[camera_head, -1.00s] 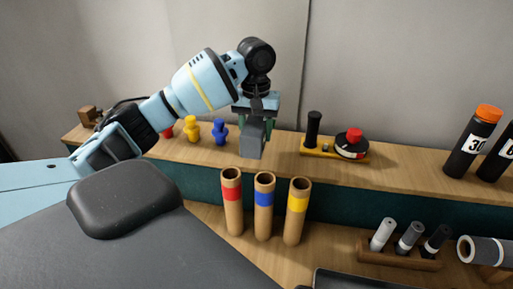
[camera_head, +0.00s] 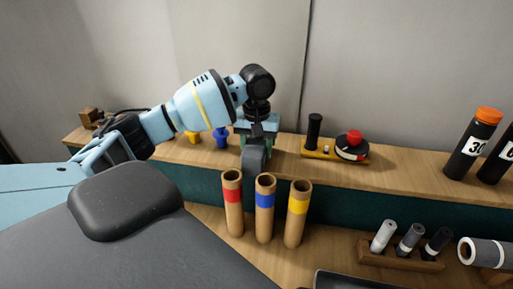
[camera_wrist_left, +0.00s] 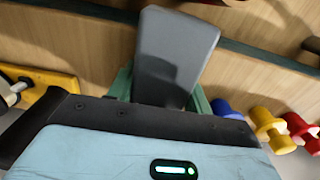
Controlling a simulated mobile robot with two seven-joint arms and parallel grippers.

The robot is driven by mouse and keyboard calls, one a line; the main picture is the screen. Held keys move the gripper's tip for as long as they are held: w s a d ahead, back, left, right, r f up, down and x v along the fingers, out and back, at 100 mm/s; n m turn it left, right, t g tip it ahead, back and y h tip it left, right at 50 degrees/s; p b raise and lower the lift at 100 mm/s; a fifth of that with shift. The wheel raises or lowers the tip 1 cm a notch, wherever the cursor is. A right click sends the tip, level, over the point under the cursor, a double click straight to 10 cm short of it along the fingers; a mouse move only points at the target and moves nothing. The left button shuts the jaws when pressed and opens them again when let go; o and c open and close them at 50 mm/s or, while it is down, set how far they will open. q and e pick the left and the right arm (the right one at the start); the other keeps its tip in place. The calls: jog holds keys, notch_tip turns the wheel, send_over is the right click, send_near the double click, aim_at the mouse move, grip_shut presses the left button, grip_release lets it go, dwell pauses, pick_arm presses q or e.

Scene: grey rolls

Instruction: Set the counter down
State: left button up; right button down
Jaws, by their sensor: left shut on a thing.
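The counter, a dark grey block (camera_head: 254,161), is held in my left gripper (camera_head: 258,135), whose green fingers close on its sides. In the left wrist view the grey block (camera_wrist_left: 178,50) sticks out beyond the fingers, its flat face showing a shadow. In the head view its lower end overlaps the shelf's front edge, just above the tubes in the picture. I cannot tell whether it touches the wood. My right gripper is not in view.
Cardboard tubes with red (camera_head: 232,196), blue (camera_head: 264,199) and yellow (camera_head: 298,205) bands stand in front of the shelf (camera_head: 400,175). Yellow (camera_head: 193,137) and blue (camera_head: 221,138) pegs stand left of the gripper. A yellow-based device (camera_head: 318,153) stands to its right.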

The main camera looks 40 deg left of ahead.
aim_at(257, 141)
pick_arm(q)
jog(key=o, duration=1.2)
jog(key=shift+c, duration=0.2)
notch_tip(257, 141, up, 12)
jog(key=shift+r, duration=0.1)
